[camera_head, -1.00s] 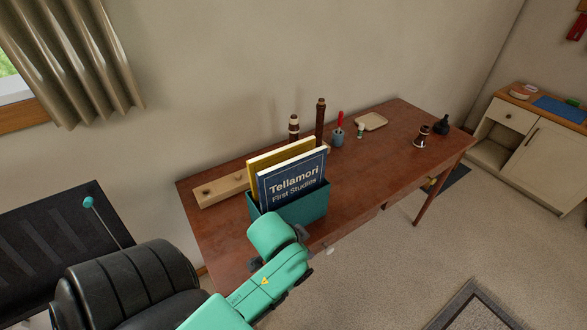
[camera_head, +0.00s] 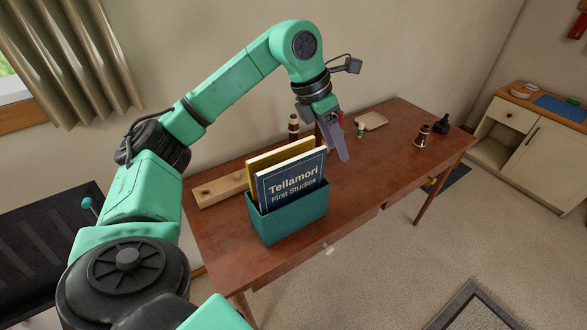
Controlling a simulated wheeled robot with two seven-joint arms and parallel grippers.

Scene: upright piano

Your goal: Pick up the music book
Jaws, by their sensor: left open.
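The dark blue music book (camera_head: 291,181), with "Tellamori First Studies" on its cover, stands upright in a teal box (camera_head: 290,218) on the wooden desk. A yellow book (camera_head: 262,158) stands behind it in the same box. My left gripper (camera_head: 343,155) is raised above the desk, just right of the books, with its fingers pointing down. My right gripper does not show.
A pale wooden block (camera_head: 220,189) with holes lies left of the box. A dark wooden piece (camera_head: 293,127) stands behind the books. A small tray (camera_head: 371,121), a brown piece (camera_head: 421,136) and a black bottle (camera_head: 442,125) stand farther right. The desk's right-middle is clear.

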